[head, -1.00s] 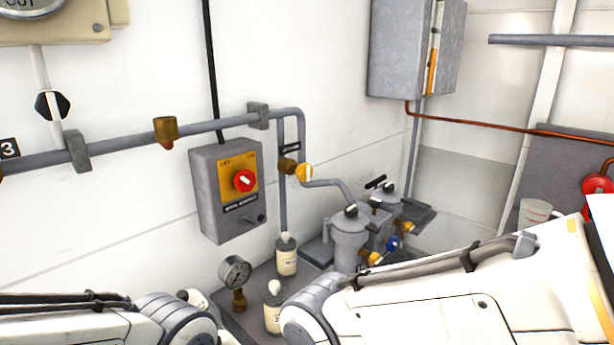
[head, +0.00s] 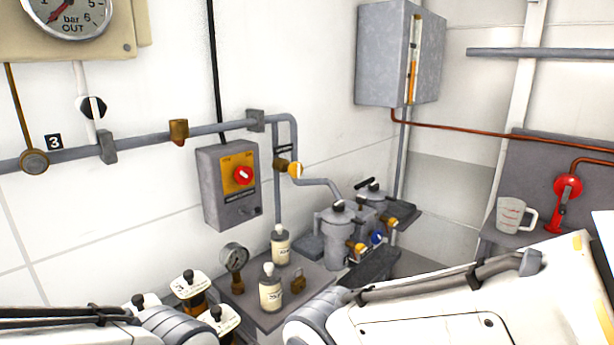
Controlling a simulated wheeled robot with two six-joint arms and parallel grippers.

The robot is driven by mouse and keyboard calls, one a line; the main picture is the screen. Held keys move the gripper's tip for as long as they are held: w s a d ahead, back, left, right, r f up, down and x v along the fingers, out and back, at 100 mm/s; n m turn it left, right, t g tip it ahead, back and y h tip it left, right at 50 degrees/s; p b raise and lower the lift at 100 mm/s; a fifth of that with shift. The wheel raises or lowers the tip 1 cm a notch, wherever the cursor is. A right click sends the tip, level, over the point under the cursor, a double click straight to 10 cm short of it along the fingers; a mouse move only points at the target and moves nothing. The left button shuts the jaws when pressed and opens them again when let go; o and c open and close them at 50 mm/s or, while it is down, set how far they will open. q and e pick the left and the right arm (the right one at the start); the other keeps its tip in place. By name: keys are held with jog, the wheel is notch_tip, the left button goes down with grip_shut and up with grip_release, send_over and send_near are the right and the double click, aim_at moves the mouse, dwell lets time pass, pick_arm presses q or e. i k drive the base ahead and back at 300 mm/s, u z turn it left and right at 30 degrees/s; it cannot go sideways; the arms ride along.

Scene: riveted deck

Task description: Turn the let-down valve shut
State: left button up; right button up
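No label in view names the let-down valve, so I cannot tell which fitting it is. A black knob with a pale bar (head: 92,107) is on a branch above the grey wall pipe (head: 140,142), near a number 3 tag (head: 54,142). A yellow-and-white knob (head: 295,169) sits on a brass fitting lower on that pipe, right of the switch box. My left arm comes in at the lower left and my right arm at the lower right. Neither gripper shows, and no valve is touched by a visible part of my arms.
A grey switch box (head: 212,190) has a red knob (head: 243,175). An outlet gauge (head: 68,14) hangs top left. Bottles (head: 270,290), a small gauge (head: 235,257) and a padlock (head: 298,281) stand on a shelf. Grey pots (head: 338,235), a jug (head: 512,215) and a red-handled fitting (head: 567,187) stand right.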

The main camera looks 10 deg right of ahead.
aim_at(294, 170)
jog(key=k, duration=0.15)
jog(key=z, duration=1.2)
jog(key=i, duration=1)
jog(key=u, duration=1.15)
